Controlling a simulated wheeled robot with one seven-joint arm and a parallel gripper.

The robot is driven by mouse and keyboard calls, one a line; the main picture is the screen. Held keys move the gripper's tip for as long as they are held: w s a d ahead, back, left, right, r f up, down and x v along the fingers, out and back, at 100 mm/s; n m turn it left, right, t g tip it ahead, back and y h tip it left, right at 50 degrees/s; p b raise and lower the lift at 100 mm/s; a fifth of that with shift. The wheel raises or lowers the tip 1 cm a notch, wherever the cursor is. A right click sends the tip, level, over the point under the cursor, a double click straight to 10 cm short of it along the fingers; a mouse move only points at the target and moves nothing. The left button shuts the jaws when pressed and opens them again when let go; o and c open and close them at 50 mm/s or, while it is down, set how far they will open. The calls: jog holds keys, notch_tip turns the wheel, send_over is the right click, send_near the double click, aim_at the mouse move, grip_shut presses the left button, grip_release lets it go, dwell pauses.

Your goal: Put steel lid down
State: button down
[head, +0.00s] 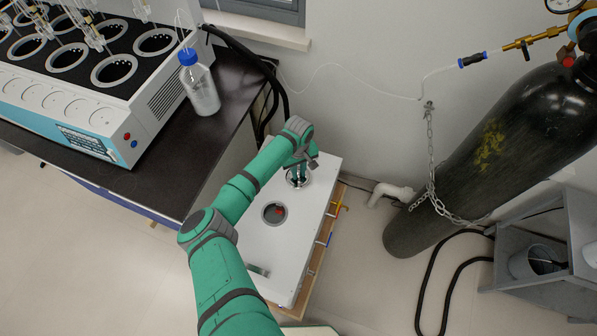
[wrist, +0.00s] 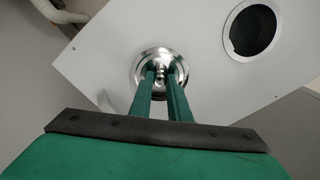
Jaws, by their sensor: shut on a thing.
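The steel lid (wrist: 159,58) is a shiny round disc with a small knob in the wrist view. My gripper (wrist: 160,76) is shut on its knob. In the head view the lid (head: 298,181) shows below my gripper (head: 299,168), over the far part of the white cabinet top (head: 308,217). I cannot tell whether the lid touches the top. A round dark opening (head: 274,214) in the top is uncovered, nearer to me than the lid; it also shows at the upper right of the wrist view (wrist: 251,29).
A black gas cylinder (head: 480,150) chained to the wall stands at the right. A dark bench (head: 170,165) with a distiller (head: 90,95) and a blue-capped bottle (head: 200,88) is at the left. A white pipe (head: 392,191) leaves the wall beside the cabinet. The white top between is mostly clear.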

jog(key=shift+f, duration=0.2)
jog(key=c, duration=1.7)
grip_release()
jog(key=shift+o, duration=0.2)
notch_tip(320, 180, up, 12)
jog(key=shift+r, duration=0.1)
